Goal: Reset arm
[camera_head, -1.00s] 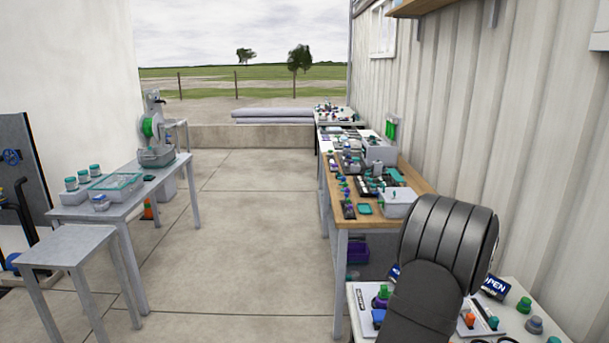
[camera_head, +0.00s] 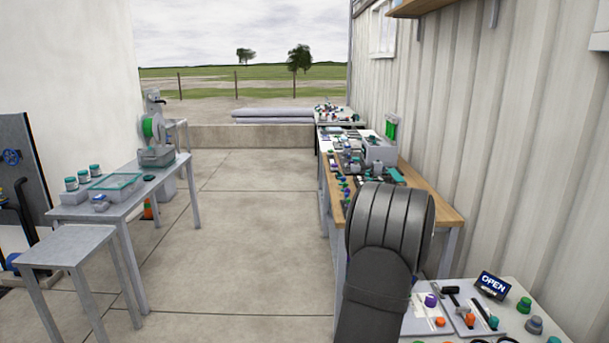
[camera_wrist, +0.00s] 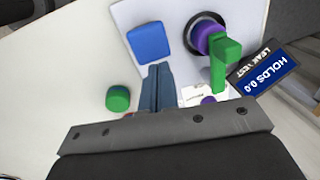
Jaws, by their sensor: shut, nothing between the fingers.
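My gripper (camera_wrist: 157,72) shows in the wrist view with its two fingers together, shut and empty. It points over a white board with a blue block (camera_wrist: 149,42) just beyond the fingertips, slightly to the left. I cannot tell whether the fingers touch anything. A green valve-like part (camera_wrist: 225,62) and a purple part (camera_wrist: 208,38) in a dark ring stand to the right. A green cap (camera_wrist: 118,98) is to the left. In the head view my dark arm hides the gripper and part of the near table.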

